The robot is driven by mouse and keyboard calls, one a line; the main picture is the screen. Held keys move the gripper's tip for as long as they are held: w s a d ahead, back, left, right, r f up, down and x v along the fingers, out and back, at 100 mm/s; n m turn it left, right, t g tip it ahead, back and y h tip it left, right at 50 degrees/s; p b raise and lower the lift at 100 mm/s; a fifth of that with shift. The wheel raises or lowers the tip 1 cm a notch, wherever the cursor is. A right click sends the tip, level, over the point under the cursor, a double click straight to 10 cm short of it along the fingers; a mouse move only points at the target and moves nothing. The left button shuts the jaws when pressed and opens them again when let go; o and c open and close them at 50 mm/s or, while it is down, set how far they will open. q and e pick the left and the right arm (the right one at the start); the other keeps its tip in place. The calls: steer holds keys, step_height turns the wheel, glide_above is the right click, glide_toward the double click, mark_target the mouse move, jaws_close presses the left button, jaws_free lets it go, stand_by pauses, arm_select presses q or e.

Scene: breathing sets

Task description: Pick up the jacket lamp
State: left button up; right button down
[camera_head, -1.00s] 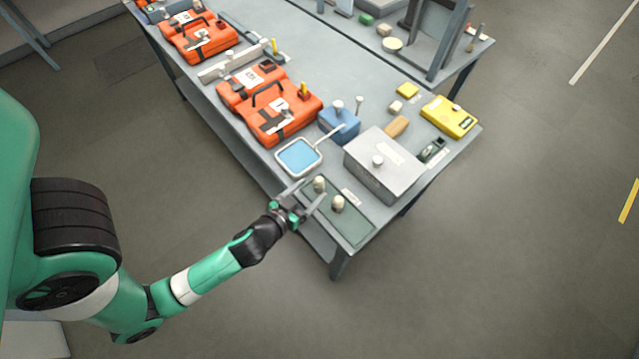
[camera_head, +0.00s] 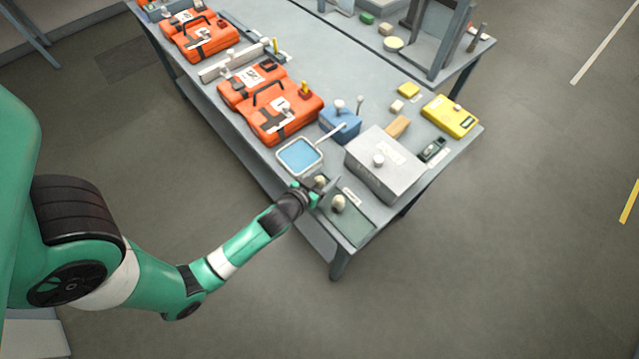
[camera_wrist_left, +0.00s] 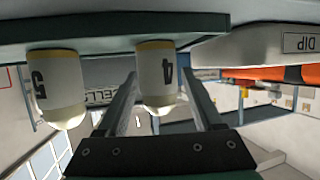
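Two small cream lamp-like pieces with rounded tips stand on a dark green tray (camera_head: 352,229) at the bench's near corner. In the upside-down left wrist view, one bears a 4 (camera_wrist_left: 157,78) and the other a 5 (camera_wrist_left: 57,90). I cannot tell which is the jacket lamp. My left gripper (camera_head: 327,185) is at the tray, its fingers low around the piece marked 4 (camera_head: 320,181). Its fingers stand apart (camera_wrist_left: 160,98) with a gap on either side of that piece. The piece marked 5 (camera_head: 338,204) is outside the fingers. My right gripper is out of view.
A grey box (camera_head: 382,165) with a knob stands close to the tray's right. A blue-filled dip pan (camera_head: 299,157) lies just beyond the tray. Orange cases (camera_head: 270,104), a blue block (camera_head: 340,121) and a yellow box (camera_head: 449,116) stand farther along the bench (camera_head: 335,58).

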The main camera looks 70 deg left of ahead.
arm_select(q)
jaws_close()
steer(key=shift+r, duration=0.55)
step_height(320, 180, up, 3)
steer(key=shift+f+p, duration=0.1)
steer(key=shift+p, duration=0.9)
steer(key=s+d+r+p, duration=0.2)
steer(key=d+r+p, duration=0.7)
steer(key=d+p, duration=0.4)
steer(key=shift+s+d+p, duration=0.3)
steer(key=shift+d+p, duration=0.1)
